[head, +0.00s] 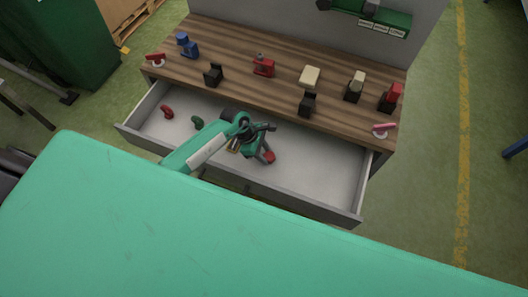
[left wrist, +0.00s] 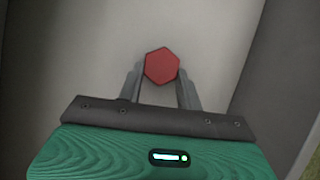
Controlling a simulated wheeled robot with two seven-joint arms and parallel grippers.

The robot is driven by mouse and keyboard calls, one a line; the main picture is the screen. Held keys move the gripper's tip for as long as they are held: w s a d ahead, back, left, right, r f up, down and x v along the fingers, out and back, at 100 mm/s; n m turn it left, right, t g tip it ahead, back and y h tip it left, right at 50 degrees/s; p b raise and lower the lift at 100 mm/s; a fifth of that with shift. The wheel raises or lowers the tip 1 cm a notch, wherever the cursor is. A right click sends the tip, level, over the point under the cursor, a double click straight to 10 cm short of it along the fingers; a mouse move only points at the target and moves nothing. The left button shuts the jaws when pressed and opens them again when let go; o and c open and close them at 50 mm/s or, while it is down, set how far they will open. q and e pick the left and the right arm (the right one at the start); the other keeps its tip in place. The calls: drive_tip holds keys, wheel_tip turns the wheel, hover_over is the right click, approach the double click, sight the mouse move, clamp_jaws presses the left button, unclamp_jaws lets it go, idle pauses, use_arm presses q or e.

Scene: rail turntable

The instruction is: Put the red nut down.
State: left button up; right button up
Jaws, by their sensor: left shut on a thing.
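The red nut (head: 269,157) shows in the head view over the open drawer, at the tip of my left gripper (head: 262,155). In the left wrist view the nut (left wrist: 161,65) is a red hexagon between the two fingertips of my left gripper (left wrist: 160,78), which is shut on it. The pale drawer floor lies behind the nut; I cannot tell whether the nut touches it. The drawer (head: 325,170) is pulled out below the wooden worktop. My right gripper does not show in either view.
A red piece (head: 166,111) and a dark green piece (head: 197,122) lie in the drawer's left part. The right part of the drawer is clear. Several blocks and clamp-like items stand on the wooden worktop (head: 235,50), including a cream block (head: 310,76) and a blue item (head: 187,46).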

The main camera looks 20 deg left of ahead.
use_arm(q)
drive_tip(key=o, duration=1.2)
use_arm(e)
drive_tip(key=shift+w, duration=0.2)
use_arm(q)
drive_tip(key=shift+r+p, duration=0.15)
drive_tip(key=shift+p, duration=0.15)
drive_tip(key=shift+a+r, duration=0.25)
drive_tip(key=b+v, duration=0.1)
drive_tip(key=v, duration=1)
drive_tip(key=shift+r+b, duration=0.15)
drive_tip(key=shift+b, duration=0.15)
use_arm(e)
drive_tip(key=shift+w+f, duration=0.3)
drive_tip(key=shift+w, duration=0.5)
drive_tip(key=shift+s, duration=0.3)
